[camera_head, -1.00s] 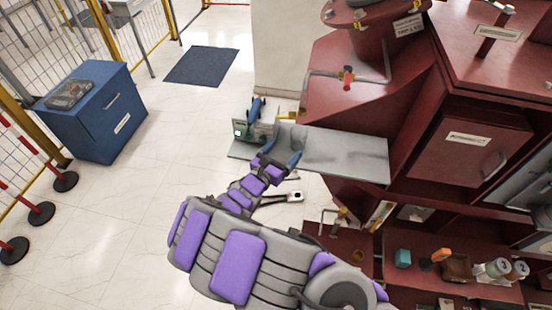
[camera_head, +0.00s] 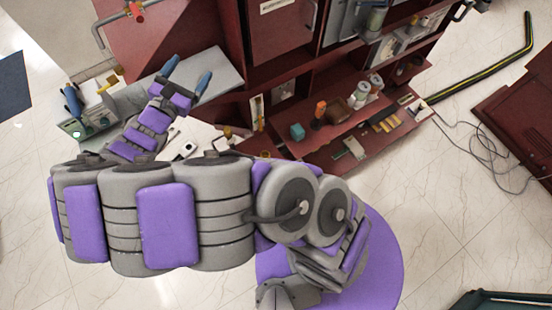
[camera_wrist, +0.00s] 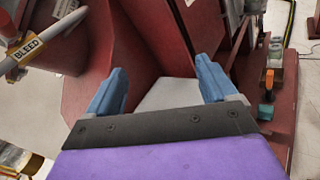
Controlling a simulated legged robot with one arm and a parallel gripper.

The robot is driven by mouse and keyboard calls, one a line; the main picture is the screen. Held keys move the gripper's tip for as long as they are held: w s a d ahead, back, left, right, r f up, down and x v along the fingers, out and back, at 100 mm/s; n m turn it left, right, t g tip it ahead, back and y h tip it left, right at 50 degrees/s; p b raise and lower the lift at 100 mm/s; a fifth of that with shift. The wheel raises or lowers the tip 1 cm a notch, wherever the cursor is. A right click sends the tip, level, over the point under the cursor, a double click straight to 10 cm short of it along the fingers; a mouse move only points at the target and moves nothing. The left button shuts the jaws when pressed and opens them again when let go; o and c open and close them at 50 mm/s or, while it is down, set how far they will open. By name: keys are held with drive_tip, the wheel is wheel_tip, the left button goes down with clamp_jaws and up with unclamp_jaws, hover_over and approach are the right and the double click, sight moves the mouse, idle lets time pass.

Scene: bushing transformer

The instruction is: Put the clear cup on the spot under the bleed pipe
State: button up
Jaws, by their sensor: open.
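My gripper (camera_head: 187,73) is open, with nothing between its two blue fingers. In the head view it is over or in front of the grey metal shelf (camera_head: 222,75). In the wrist view the gripper (camera_wrist: 160,85) is spread, with part of the grey shelf (camera_wrist: 170,95) showing between the fingers. A pipe labelled BLEED (camera_wrist: 30,48) is at the upper left of the wrist view. In the head view a grey pipe (camera_head: 98,35) and a red valve (camera_head: 136,9) are above the shelf. I cannot make out the clear cup in either current view.
The red cabinet (camera_head: 180,30) stands behind the shelf. A lower red shelf holds a teal block (camera_head: 297,131), an orange-topped item (camera_head: 320,108), a brown box (camera_head: 338,110) and capped jars (camera_head: 362,90). A hose (camera_head: 500,68) and cables (camera_head: 475,135) lie on the floor at right.

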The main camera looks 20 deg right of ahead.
drive_tip(key=s+d+r+m+g+h, duration=0.2)
drive_tip(key=s+d+r+m+g, duration=0.15)
drive_tip(key=d, duration=0.55)
drive_tip(key=s+d+r+m+g+h, duration=0.15)
drive_tip(key=d+m+g, duration=0.3)
drive_tip(key=d, duration=0.45)
drive_tip(key=s+d+m+g+y, duration=0.3)
drive_tip(key=s+d+m+g, duration=0.2)
drive_tip(key=s+d+m, duration=0.4)
drive_tip(key=s+f+m+g+y, duration=0.1)
drive_tip(key=s+m+g+y, duration=0.3)
drive_tip(key=s, duration=0.9)
drive_tip(key=s+a+m+t+y, duration=0.1)
drive_tip(key=s+a+m+y, duration=0.2)
drive_tip(key=s+a+y, duration=0.4)
drive_tip(key=shift+s+a+m+t, duration=0.3)
drive_tip(key=shift+s+a, duration=0.3)
drive_tip(key=shift+y, duration=0.25)
wheel_tip(320, 180, down, 17)
drive_tip(key=b, duration=1.7)
drive_tip(key=shift+d, duration=0.2)
